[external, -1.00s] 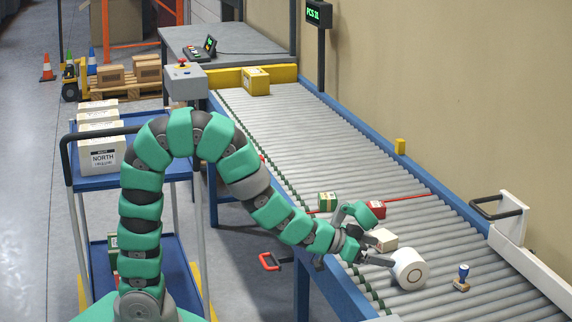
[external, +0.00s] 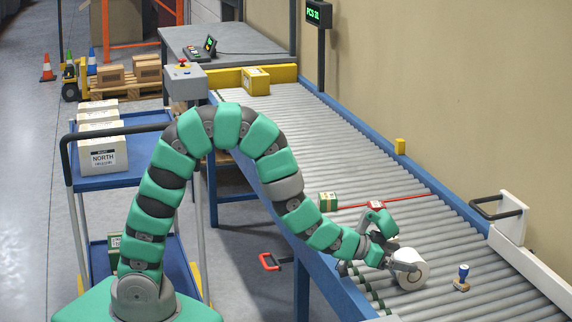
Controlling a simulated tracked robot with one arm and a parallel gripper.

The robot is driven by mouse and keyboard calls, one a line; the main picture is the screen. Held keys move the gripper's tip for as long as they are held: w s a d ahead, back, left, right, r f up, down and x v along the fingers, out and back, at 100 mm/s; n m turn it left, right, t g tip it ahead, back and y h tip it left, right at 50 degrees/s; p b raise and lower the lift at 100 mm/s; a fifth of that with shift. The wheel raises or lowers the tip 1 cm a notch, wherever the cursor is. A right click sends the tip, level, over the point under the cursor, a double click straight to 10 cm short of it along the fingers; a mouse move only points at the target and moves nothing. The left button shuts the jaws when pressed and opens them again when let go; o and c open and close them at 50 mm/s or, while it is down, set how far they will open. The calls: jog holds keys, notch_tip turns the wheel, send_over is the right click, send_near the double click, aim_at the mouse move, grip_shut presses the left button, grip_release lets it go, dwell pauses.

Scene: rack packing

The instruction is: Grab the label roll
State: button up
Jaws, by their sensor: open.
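The label roll (external: 412,272) is a white roll with a grey core ring, lying on its side on the roller conveyor at the lower right. My gripper (external: 402,262) is open at the roll's left side. One dark finger overlaps the roll's near face in the picture; the other finger is hard to make out. I cannot tell whether the fingers touch the roll.
A blue-handled stamp (external: 462,278) stands just right of the roll. A blue rail (external: 335,285) edges the near side.

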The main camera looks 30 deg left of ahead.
aim_at(416, 259)
jog(key=shift+b+x, duration=0.95)
jog(key=shift+x, duration=1.65)
jog(key=shift+s+d+r, duration=0.15)
jog(key=shift+d, duration=0.05)
jog(key=c, duration=1.3)
